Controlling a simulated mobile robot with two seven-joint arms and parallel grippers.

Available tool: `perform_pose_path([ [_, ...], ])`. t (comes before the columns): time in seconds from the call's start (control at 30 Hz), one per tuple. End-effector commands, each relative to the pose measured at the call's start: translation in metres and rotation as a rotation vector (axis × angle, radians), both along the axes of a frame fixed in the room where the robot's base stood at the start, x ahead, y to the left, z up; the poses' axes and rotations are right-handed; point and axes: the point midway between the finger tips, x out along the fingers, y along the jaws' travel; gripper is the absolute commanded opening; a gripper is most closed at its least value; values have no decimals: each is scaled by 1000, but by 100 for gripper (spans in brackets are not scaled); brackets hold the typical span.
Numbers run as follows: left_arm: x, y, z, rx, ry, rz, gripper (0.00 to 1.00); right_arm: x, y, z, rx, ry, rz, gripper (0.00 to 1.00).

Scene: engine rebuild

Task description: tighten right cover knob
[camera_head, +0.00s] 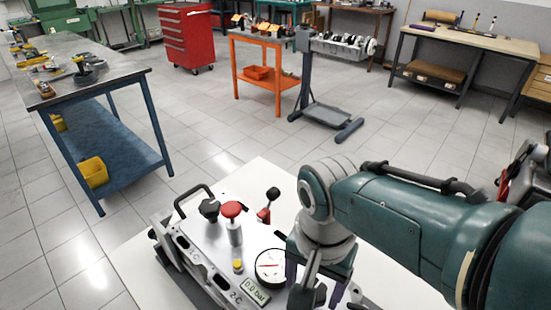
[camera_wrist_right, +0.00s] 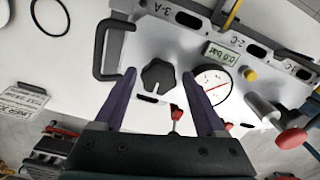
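A metal test unit (camera_head: 205,255) with a gauge (camera_head: 270,267) and a small display (camera_head: 256,291) reading 0.0 bar lies on a white tabletop. In the right wrist view, a black cover knob (camera_wrist_right: 158,76) sits on the unit beside the gauge (camera_wrist_right: 212,84). My right gripper (camera_wrist_right: 160,75) is open, with one purple finger on each side of this knob. Gaps show between the fingers and the knob; I cannot tell its height above the unit. In the head view my right gripper (camera_head: 316,282) partly hides that end of the unit. My left gripper is not in view.
A black handle (camera_wrist_right: 104,48) stands close to the left finger. Another black knob (camera_head: 209,209), a red-topped post (camera_head: 232,210) and a red lever (camera_head: 266,209) stand on or by the unit. Benches and a red cabinet (camera_head: 187,37) are farther back, with open floor between.

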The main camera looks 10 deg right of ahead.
Motion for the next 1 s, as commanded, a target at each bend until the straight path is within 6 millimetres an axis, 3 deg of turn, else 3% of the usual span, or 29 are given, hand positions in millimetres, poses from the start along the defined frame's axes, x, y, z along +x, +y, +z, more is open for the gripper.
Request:
perform_pose_path([
  [0.1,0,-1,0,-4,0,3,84,0,0,0,-1,1,1,84],
  [0.37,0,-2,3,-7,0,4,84,0,0,3,0,1,1,84],
  [0.47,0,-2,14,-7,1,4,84,-1,0,16,0,1,1,84],
  [0.67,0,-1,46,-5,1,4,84,0,0,60,1,-1,0,84],
  [0.8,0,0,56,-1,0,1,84,0,0,82,0,-1,0,84],
  [1.0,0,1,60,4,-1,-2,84,0,0,98,-1,1,1,84],
])
